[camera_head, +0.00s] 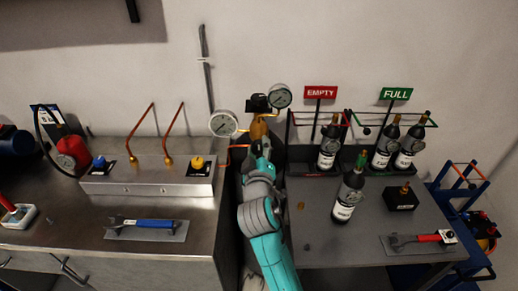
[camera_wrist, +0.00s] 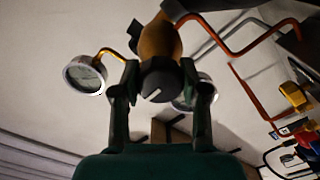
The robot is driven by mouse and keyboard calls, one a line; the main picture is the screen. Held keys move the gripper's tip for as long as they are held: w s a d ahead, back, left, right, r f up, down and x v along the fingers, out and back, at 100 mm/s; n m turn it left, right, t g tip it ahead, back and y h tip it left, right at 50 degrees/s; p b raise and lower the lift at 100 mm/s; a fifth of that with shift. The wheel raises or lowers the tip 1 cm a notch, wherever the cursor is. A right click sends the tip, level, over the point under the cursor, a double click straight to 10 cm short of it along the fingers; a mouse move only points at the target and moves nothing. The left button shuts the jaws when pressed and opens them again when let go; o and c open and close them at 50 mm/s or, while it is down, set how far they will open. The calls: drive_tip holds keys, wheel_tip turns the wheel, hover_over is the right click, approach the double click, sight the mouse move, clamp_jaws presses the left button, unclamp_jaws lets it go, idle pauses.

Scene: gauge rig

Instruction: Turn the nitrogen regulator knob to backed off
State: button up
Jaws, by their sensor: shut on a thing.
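The nitrogen regulator has a brass body (camera_head: 259,128) at the back centre, with a round gauge (camera_head: 223,123) on its left and another gauge (camera_head: 280,96) at upper right. In the wrist view the brass body (camera_wrist: 160,40) is above a dark round knob (camera_wrist: 158,84) with a pale pointer line on its face. My gripper (camera_wrist: 159,74) has one finger on each side of the knob and is shut on it. In the head view my gripper (camera_head: 261,152) is at the regulator, and it and my arm hide the knob.
A steel bench on the left holds a manifold box (camera_head: 150,182) and a blue-handled wrench (camera_head: 148,223). A grey table on the right holds several dark bottles, one standing forward (camera_head: 347,196), and a red-handled wrench (camera_head: 420,239). My arm reaches through the gap between them.

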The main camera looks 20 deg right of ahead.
idle(0.4)
drive_tip(key=o, duration=1.1)
drive_tip(key=shift+o, duration=0.2)
drive_tip(key=v, duration=1.2)
